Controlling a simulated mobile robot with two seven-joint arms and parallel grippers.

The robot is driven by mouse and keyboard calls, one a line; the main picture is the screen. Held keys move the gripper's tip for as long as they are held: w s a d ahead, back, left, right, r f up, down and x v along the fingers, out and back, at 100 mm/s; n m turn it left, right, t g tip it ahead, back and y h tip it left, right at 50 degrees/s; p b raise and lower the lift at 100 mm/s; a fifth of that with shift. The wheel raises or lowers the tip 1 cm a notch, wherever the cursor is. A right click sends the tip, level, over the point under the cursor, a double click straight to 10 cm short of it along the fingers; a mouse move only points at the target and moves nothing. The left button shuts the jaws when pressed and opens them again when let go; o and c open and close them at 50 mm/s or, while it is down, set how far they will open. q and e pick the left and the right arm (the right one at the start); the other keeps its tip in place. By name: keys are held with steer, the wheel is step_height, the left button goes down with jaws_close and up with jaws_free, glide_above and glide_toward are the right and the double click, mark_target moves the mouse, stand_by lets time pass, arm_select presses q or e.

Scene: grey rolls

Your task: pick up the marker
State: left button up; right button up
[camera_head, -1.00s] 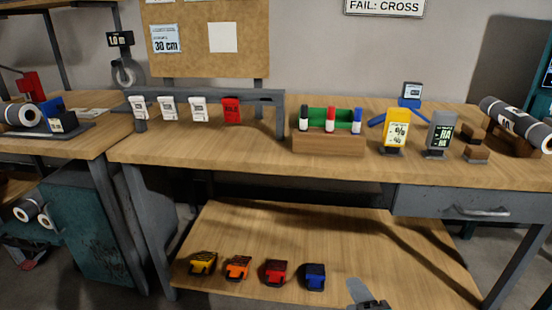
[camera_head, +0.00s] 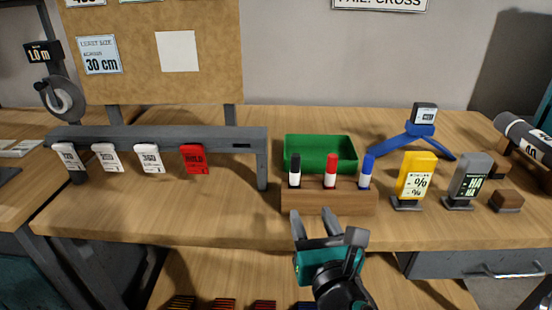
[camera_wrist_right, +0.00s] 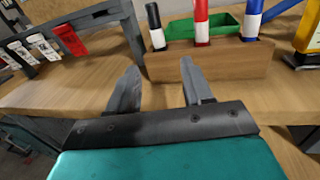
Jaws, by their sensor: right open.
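Three markers stand upright in a wooden block (camera_head: 330,197) on the bench. The black marker (camera_head: 294,171) is at the left, the red marker (camera_head: 331,171) in the middle and the blue marker (camera_head: 366,172) at the right. My right gripper (camera_head: 319,225) is open and empty, in front of the block near the bench's front edge. In the right wrist view its two fingers (camera_wrist_right: 157,85) point toward the block, with the black marker (camera_wrist_right: 155,26) and red marker (camera_wrist_right: 201,23) beyond them. My left gripper is not in view.
A green bin (camera_head: 321,150) sits behind the block. A grey rail (camera_head: 160,137) with hanging tags stands to the left. A yellow sign (camera_head: 416,177), a grey sign (camera_head: 466,181) and a blue stand (camera_head: 420,137) are to the right. Bench surface (camera_head: 230,225) left of the block is clear.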

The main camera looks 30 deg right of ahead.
mark_target(296, 177)
steer(key=x, duration=0.8)
steer(key=shift+w+r, duration=0.1)
steer(key=shift+r, duration=0.25)
steer(key=shift+r+x, duration=0.15)
steer(key=shift+x, duration=1.15)
steer(key=shift+r+x, duration=0.15)
steer(key=shift+x, duration=1.15)
jaws_close()
